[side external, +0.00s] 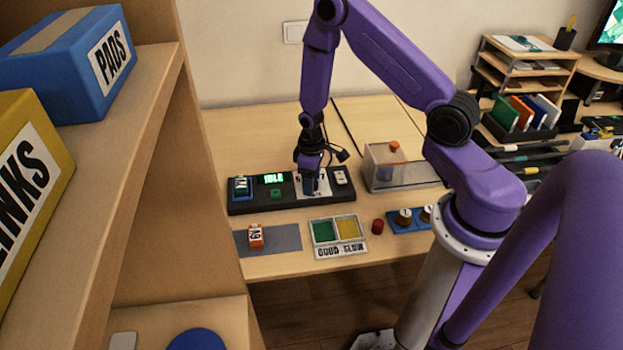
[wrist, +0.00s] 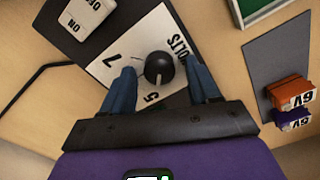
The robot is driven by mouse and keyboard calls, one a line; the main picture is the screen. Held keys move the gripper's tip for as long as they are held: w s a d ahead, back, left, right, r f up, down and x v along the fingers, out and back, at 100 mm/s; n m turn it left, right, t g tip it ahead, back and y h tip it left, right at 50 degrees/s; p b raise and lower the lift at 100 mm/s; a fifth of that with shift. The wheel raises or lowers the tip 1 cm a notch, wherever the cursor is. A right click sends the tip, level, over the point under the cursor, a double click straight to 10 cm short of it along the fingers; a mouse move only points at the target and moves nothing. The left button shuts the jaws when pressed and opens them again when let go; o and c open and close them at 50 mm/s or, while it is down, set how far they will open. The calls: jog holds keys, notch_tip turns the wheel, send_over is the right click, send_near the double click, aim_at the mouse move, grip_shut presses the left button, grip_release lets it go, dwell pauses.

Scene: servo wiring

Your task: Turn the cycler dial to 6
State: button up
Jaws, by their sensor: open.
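The cycler (side external: 290,205) is a long dark box on the table, with a green display reading IDLE (side external: 272,179). Its dial (wrist: 158,68) is a round black knob on a white plate (wrist: 150,35) marked VOLTS, 7 and 5. A small light mark shows on the knob's lower side, towards the 5. No 6 shows on the plate; the area between 7 and 5 is partly covered by a finger. My gripper (wrist: 162,88) is open, with one blue finger on each side of the knob. Contact cannot be told. In the side view my gripper (side external: 311,188) hides the dial.
An ON/OFF switch (wrist: 88,14) sits beside the dial plate. An orange 6V block (side external: 256,236) lies on a grey mat (side external: 285,238) in front. GOOD and SLOW trays (side external: 337,231), a red button (side external: 377,226) and a clear-walled box (side external: 410,175) stand to the right.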

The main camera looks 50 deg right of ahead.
jog(key=c, duration=1)
jog(key=shift+c, duration=0.2)
jog(key=shift+m, duration=0.3)
jog(key=m, duration=0.4)
jog(key=shift+m, duration=0.3)
jog(key=shift+d+m, duration=0.15)
jog(key=shift+m, duration=2.15)
jog(key=o, duration=1)
